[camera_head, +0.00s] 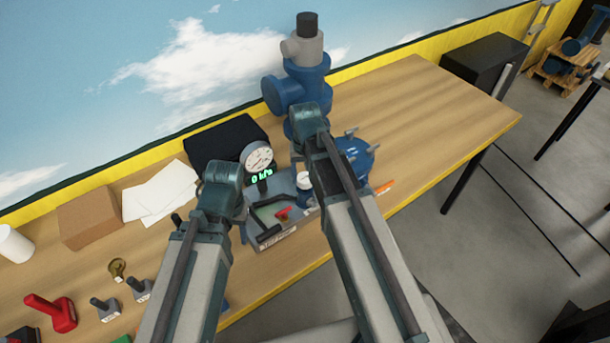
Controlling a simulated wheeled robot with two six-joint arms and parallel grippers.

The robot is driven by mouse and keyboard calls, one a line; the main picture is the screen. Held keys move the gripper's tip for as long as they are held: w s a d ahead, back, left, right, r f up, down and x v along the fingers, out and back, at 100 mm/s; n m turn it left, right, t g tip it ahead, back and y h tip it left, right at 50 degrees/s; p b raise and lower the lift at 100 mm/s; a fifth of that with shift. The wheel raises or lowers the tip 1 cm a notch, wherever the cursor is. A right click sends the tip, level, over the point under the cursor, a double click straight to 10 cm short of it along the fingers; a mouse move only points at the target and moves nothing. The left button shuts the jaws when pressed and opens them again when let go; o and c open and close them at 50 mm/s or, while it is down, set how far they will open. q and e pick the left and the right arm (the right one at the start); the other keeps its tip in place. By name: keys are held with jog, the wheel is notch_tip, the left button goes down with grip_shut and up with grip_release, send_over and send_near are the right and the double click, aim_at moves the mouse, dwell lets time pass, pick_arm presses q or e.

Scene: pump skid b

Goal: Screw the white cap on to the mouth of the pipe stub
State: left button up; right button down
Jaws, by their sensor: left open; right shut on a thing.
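A small white round part (305,182), which looks like the cap, shows at the pump skid just left of my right forearm. My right gripper (302,168) is shut at this white part, its fingers largely hidden by my own arm. The grey skid (272,238) carries a round white dial gauge (258,157) and a small green display reading about 0 kPa. I cannot make out the mouth of the pipe stub or whether the cap touches it. My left gripper (264,222) is open and low over the skid's left part, near a small red handle (283,214).
A blue pump (297,88) stands behind the skid and a blue round housing (356,158) right of it. A black case (228,142), papers (160,195), a cardboard box (88,218) and a red tool (52,312) lie left. The wooden bench (430,120) is clear at right.

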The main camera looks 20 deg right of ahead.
aim_at(305, 178)
jog(key=shift+f+b, duration=1.2)
jog(key=shift+f, duration=0.05)
jog(key=shift+c, duration=0.4)
grip_release()
jog(key=shift+r, duration=0.2)
notch_tip(305, 178, up, 14)
jog(key=p, duration=1.4)
jog(key=shift+f, duration=0.2)
jog(key=shift+f, duration=0.1)
